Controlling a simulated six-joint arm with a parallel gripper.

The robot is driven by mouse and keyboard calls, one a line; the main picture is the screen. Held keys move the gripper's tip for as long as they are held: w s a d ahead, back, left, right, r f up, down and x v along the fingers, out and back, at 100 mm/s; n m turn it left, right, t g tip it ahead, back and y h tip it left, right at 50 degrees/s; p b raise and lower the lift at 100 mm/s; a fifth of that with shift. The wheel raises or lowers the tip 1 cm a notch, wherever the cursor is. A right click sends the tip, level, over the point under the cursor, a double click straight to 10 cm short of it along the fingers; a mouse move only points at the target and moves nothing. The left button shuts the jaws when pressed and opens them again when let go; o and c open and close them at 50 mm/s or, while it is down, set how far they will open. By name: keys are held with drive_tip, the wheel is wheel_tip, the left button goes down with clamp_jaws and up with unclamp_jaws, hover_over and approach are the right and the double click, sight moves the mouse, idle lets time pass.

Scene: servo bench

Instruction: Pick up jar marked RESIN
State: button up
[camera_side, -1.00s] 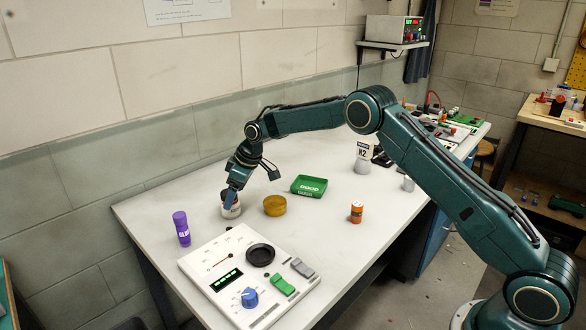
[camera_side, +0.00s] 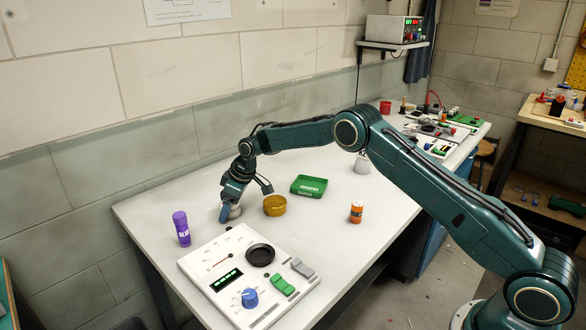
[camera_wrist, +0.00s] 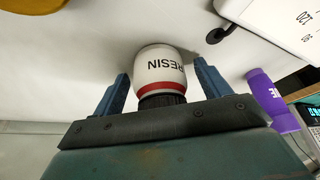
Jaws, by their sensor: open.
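The jar marked RESIN (camera_wrist: 160,70) is white with a red band and a dark lid, and its label reads upside down in the wrist view. My gripper (camera_wrist: 161,72) is open, with one blue finger on each side of the jar.
A purple marked cylinder (camera_side: 181,228) stands left of the jar, and an amber round container (camera_side: 275,205) stands close on its right. A control panel (camera_side: 225,250) lies in front.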

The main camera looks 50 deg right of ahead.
drive_tip(key=c, duration=1.2)
drive_tip(key=shift+o, duration=0.2)
drive_tip(key=shift+r, duration=0.1)
drive_tip(key=shift+r, duration=4.95)
